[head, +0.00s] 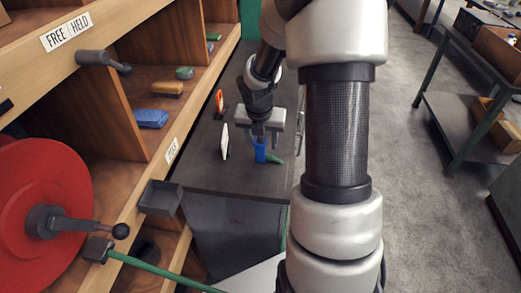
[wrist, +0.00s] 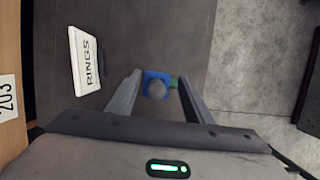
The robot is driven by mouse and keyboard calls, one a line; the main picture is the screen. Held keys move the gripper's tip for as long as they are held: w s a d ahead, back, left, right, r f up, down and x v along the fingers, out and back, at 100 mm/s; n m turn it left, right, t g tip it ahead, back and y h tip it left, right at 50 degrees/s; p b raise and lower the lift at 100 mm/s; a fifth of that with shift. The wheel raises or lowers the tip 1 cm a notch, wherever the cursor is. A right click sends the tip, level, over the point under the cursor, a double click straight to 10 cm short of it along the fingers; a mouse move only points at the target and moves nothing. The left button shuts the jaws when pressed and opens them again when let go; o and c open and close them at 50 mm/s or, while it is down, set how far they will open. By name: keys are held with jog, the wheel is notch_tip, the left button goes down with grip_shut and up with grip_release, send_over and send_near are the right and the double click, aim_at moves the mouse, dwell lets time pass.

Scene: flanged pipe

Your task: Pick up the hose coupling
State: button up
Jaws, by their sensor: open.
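A small blue piece (head: 260,153), which seems to be the hose coupling, stands on the dark bench top (head: 200,170). A green part (head: 276,159) sits right beside it; I cannot tell whether they are joined. In the wrist view the blue piece (wrist: 149,78) shows a round grey-blue middle, with green (wrist: 174,82) at its right. My gripper (head: 262,138) is open above the blue piece. In the wrist view the blue piece appears between the two fingertips (wrist: 158,80), with no clear contact.
A white RINGS card (head: 225,142) stands left of the blue piece, with an orange item (head: 220,101) behind it. Wooden shelves (head: 95,100) at the left hold a blue item (head: 151,118) and a tan item (head: 167,88). Grey floor (head: 400,150) is open at the right.

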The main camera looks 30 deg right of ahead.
aim_at(261, 148)
jog(key=x, duration=0.4)
jog(key=shift+a, duration=0.35)
jog(key=shift+w+d+f, duration=0.15)
jog(key=shift+w+f, duration=0.05)
jog(key=shift+f, duration=0.25)
grip_shut()
